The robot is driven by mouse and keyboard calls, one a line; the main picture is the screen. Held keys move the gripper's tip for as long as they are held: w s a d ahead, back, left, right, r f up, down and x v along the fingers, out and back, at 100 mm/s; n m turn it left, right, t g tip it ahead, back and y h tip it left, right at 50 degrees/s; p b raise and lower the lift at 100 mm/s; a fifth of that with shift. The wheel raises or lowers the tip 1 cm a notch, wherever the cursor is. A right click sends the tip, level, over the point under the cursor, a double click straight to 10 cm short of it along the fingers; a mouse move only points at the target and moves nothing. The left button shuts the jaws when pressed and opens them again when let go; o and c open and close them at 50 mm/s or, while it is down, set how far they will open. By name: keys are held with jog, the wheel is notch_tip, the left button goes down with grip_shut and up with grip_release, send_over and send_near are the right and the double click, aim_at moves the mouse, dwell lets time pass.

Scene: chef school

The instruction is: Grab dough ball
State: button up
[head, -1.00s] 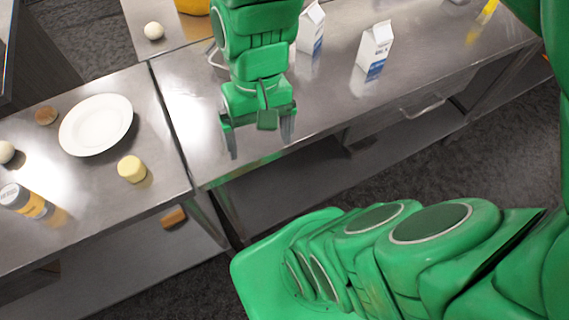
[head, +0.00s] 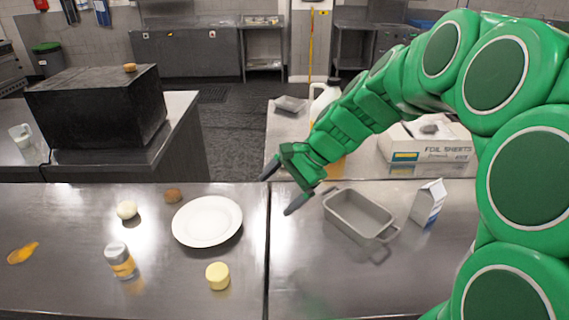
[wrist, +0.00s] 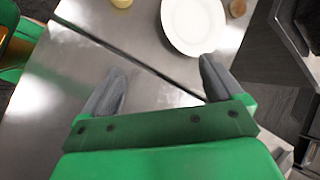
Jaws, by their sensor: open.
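A pale, roundish ball (head: 126,210), which looks like a dough ball, sits on the steel counter left of a white plate (head: 207,221). I cannot tell for certain that it is dough. My gripper (head: 283,186) is open and empty above the counter, right of the plate and well apart from the ball. In the wrist view the open fingers (wrist: 160,72) have bare counter between them, and the plate (wrist: 193,22) lies beyond. The pale ball does not show in the wrist view. A second white ball in the earlier head view is not visible now.
A brown ball (head: 173,195), a yellow cylinder (head: 217,275) and a shaker jar (head: 119,260) stand around the plate. A grey baking pan (head: 359,215) and a milk carton (head: 428,202) are to the right. The counter's front middle is clear.

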jog(key=w+d+f+m+t+y, duration=0.1)
jog(key=w+d+f+m+t, duration=0.1)
jog(key=w, duration=0.9)
jog(key=w+d+f+m+t+y, duration=0.1)
jog(key=w+d+f+m+t, duration=0.1)
jog(key=w+f+m, duration=0.4)
jog(key=w+d+f+m+t, duration=0.2)
jog(key=w+d+f+m, duration=0.2)
jog(key=w, duration=1.2)
jog(key=shift+w+d+f+m+t+y, duration=0.1)
jog(key=shift+w+d+m+t+y, duration=0.1)
jog(key=shift+m, duration=0.65)
jog(key=shift+w+d+f+m+t+y, duration=0.1)
jog(key=shift+w+m+y, duration=0.1)
jog(key=shift+m, duration=0.65)
jog(key=shift+d+x, duration=0.25)
jog(key=shift+x, duration=3.65)
jog(key=shift+w+f, duration=0.15)
jog(key=c, duration=1.2)
